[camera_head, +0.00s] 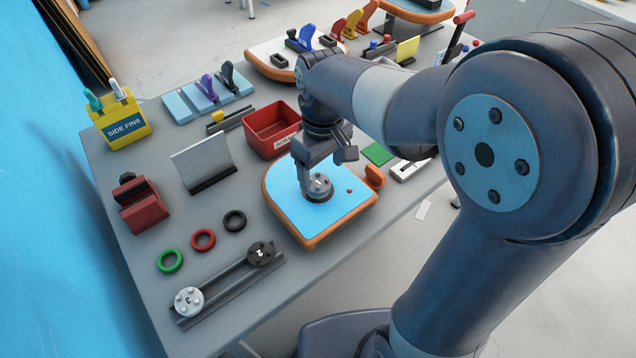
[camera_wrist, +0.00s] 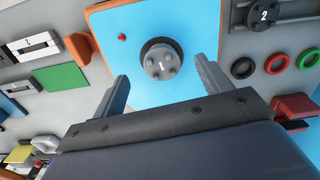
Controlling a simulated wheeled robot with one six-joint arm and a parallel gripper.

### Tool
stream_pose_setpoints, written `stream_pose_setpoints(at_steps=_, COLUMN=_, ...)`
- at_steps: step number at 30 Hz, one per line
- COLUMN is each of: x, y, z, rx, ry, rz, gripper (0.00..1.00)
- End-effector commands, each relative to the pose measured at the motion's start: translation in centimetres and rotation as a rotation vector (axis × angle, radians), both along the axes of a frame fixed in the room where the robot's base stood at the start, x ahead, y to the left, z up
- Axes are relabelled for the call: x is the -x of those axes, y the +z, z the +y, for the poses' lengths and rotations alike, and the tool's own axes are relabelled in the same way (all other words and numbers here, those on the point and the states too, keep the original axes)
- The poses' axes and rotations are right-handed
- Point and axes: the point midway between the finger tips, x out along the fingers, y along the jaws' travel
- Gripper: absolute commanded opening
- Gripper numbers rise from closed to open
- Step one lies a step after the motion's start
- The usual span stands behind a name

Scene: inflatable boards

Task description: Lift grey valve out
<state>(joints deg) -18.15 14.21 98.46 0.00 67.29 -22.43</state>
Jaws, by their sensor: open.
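The grey valve (camera_head: 320,186), a round knob marked 1 with small studs on top, sits in a dark ring in the blue board (camera_head: 290,183) with orange edges. In the wrist view the valve (camera_wrist: 161,64) lies just beyond and between the fingertips. My gripper (camera_head: 318,172) is above the board, pointing down at the valve. In the wrist view my gripper (camera_wrist: 162,80) is open, one finger on each side of the valve, and holds nothing. From the head camera the fingers partly hide the valve.
A rail (camera_head: 222,289) holds a light valve (camera_head: 189,300) and a black valve marked 2 (camera_head: 261,253). Green (camera_head: 170,261), red (camera_head: 203,240) and black (camera_head: 235,221) rings lie nearby. A red bin (camera_head: 262,133) stands behind the board. An orange block (camera_head: 375,176) is at its right edge.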

Motion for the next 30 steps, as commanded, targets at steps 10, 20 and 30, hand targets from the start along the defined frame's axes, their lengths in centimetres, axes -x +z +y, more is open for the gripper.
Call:
stream_pose_setpoints(at_steps=10, x=0.0, y=-4.3, z=0.0, rx=0.001, ry=0.0, rz=0.002, gripper=0.73)
stream_pose_setpoints(at_steps=20, x=-0.1, y=-4.4, z=0.0, rx=0.0, ry=0.0, rz=0.0, gripper=0.65)
stream_pose_setpoints(at_steps=30, x=-0.1, y=-4.3, z=0.0, rx=0.001, ry=0.0, rz=0.001, gripper=0.37)
